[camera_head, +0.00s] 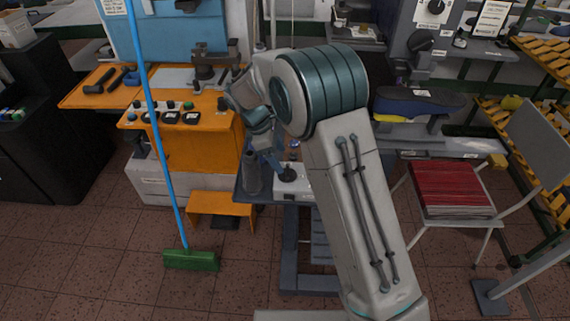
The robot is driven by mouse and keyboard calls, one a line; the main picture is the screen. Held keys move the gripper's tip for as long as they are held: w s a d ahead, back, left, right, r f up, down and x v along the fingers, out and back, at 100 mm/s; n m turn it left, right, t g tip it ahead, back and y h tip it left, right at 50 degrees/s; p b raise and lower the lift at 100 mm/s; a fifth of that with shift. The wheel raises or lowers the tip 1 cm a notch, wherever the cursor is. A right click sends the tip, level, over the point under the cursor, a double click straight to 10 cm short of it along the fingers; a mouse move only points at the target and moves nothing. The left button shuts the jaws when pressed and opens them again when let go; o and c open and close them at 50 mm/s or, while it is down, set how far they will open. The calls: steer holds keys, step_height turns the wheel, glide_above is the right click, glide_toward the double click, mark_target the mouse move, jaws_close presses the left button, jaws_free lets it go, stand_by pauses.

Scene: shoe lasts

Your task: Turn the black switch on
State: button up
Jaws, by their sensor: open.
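My gripper (277,166) points down over the grey bench in the middle and is small and partly hidden by my arm. Its fingers look open, with nothing seen between them. Just below and right of it, a black round knob (288,174) stands on a pale plate on that bench. It looks close to the fingertips, but I cannot tell whether they touch. Another black dial (436,7) sits on a white plate on the grey machine at the top right. I cannot tell which of these is the black switch, nor its on or off position.
An orange machine (205,147) with small black controls stands left of the gripper. A blue-handled green broom (191,260) leans in front of it. A chair with red sheets (452,188) stands at the right. The tiled floor at front left is clear.

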mark_target(287, 170)
steer(key=shift+p+x, duration=0.45)
steer(key=shift+x, duration=2.35)
steer(key=c, duration=1)
